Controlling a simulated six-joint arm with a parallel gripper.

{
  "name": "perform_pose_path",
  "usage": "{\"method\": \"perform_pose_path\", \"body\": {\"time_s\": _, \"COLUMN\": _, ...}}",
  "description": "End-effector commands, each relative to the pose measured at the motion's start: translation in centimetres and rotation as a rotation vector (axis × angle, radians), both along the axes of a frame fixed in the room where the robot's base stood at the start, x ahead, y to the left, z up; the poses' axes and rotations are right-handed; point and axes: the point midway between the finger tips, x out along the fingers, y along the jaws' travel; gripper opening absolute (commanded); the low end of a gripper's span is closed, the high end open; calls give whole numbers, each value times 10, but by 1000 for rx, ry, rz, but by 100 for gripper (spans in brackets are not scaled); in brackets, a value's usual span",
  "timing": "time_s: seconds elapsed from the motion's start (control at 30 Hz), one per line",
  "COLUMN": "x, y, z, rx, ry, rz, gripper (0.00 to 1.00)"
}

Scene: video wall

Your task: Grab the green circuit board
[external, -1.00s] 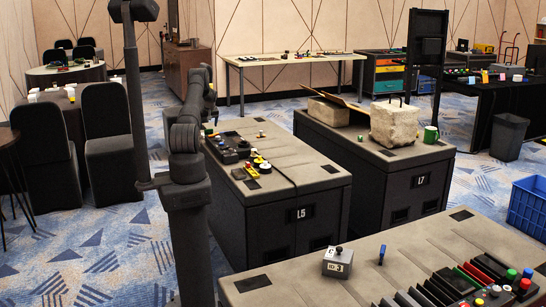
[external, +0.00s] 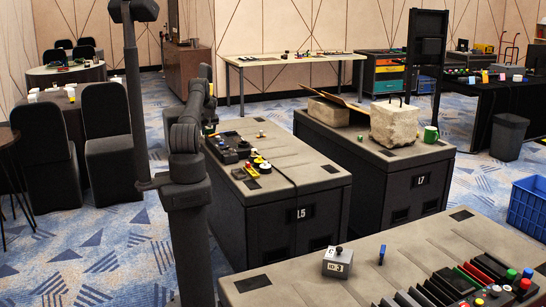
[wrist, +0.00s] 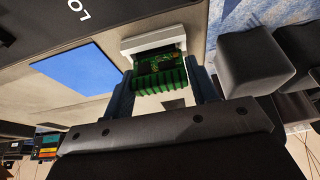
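The green circuit board (wrist: 158,64) shows in the wrist view, with a ribbed green terminal block (wrist: 160,82) along its near edge. It sits against a white block-shaped piece (wrist: 152,42) at its far side. My gripper (wrist: 162,84) has its two blue fingers on the left and right of the board and terminal block. The fingers lie very close to the sides, and I cannot tell whether they press on it. In the external view my arm hides the gripper and the board.
A blue flat rectangle (wrist: 78,82) lies on the beige surface left of the board. Dark chairs (wrist: 252,62) stand beyond the surface's edge at right. In the external view, the L5 cabinet (external: 270,212) with small parts on top stands right of my arm.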

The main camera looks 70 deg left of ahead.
Motion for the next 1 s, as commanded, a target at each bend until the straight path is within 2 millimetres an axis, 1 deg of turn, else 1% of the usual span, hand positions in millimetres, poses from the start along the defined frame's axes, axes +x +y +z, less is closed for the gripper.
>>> {"method": "perform_pose_path", "body": {"time_s": 0.03, "x": 0, "y": 0, "z": 0, "rx": 0, "ry": 0, "rz": 0, "gripper": 43}}
{"method": "perform_pose_path", "body": {"time_s": 0.1, "x": 0, "y": 0, "z": 0, "rx": 0, "ry": 0, "rz": 0, "gripper": 29}}
{"method": "perform_pose_path", "body": {"time_s": 0.37, "x": 0, "y": 0, "z": 1, "rx": 0, "ry": 0, "rz": 0, "gripper": 29}}
{"method": "perform_pose_path", "body": {"time_s": 0.47, "x": 0, "y": 0, "z": 4, "rx": 1, "ry": 0, "rz": 0, "gripper": 29}}
{"method": "perform_pose_path", "body": {"time_s": 0.57, "x": 0, "y": 1, "z": 12, "rx": 2, "ry": -1, "rz": 0, "gripper": 29}}
{"method": "perform_pose_path", "body": {"time_s": 0.67, "x": 0, "y": 1, "z": 28, "rx": 4, "ry": -1, "rz": 0, "gripper": 29}}
{"method": "perform_pose_path", "body": {"time_s": 0.73, "x": 0, "y": 1, "z": 44, "rx": 4, "ry": -2, "rz": -1, "gripper": 29}}
{"method": "perform_pose_path", "body": {"time_s": 0.87, "x": 17, "y": -23, "z": 59, "rx": 0, "ry": 1, "rz": -4, "gripper": 28}}
{"method": "perform_pose_path", "body": {"time_s": 1.0, "x": 37, "y": -49, "z": 78, "rx": 2, "ry": 0, "rz": -4, "gripper": 28}}
